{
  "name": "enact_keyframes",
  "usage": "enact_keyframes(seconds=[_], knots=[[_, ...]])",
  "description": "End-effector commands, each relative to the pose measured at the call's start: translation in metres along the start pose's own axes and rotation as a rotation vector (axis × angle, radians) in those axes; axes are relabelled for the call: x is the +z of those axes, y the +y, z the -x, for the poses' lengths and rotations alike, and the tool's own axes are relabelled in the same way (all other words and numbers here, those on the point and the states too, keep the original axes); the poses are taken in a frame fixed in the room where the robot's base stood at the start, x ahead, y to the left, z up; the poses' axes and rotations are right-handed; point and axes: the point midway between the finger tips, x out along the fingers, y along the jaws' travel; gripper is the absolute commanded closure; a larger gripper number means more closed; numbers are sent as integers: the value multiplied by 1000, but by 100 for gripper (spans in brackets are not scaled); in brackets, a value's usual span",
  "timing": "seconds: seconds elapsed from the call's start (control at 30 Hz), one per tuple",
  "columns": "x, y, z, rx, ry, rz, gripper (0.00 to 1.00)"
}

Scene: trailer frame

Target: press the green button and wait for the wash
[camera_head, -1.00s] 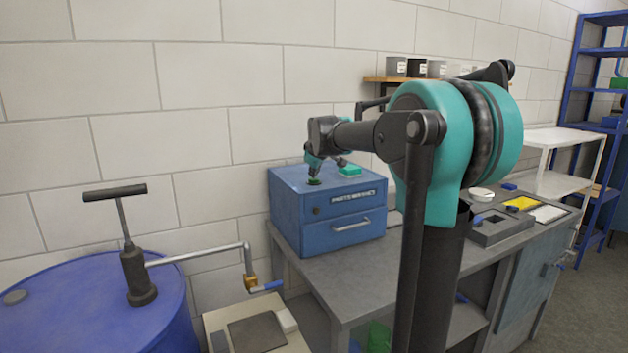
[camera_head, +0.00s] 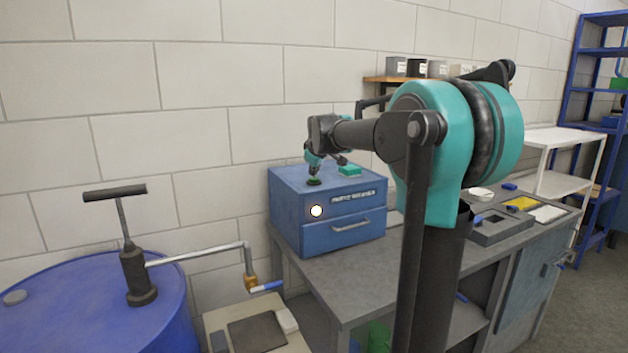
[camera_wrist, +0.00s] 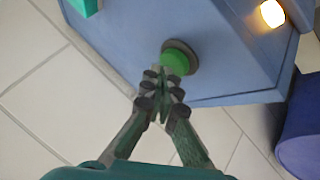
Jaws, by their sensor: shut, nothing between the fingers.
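The blue parts washer (camera_head: 290,222) stands at the left end of the grey bench, with a drawer handle on its front. The green button (camera_wrist: 175,62) sits in a dark ring on its top; in the head view the button (camera_head: 314,181) is small under my gripper. My gripper (camera_head: 313,173) is shut and empty, pointing down at the button. In the wrist view the fingertips (camera_wrist: 162,78) are at the button's edge; I cannot tell whether they press it. A round lamp (camera_head: 316,211) on the washer's front glows white, and the lamp (camera_wrist: 272,13) shows lit in the wrist view.
A teal block (camera_head: 350,170) lies on the washer's top, right of the button. A blue drum (camera_head: 70,300) with a hand pump (camera_head: 133,272) stands at left. The grey bench (camera_head: 350,285) is clear in front of the washer. A tray (camera_head: 500,228) sits farther right.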

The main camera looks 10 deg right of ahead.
Motion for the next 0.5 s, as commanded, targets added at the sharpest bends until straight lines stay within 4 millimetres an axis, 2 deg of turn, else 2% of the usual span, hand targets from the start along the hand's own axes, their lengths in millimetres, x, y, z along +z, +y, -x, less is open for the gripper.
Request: enact_keyframes(seconds=[0.5], knots=[[-5,5,8,0,0,0,100]])
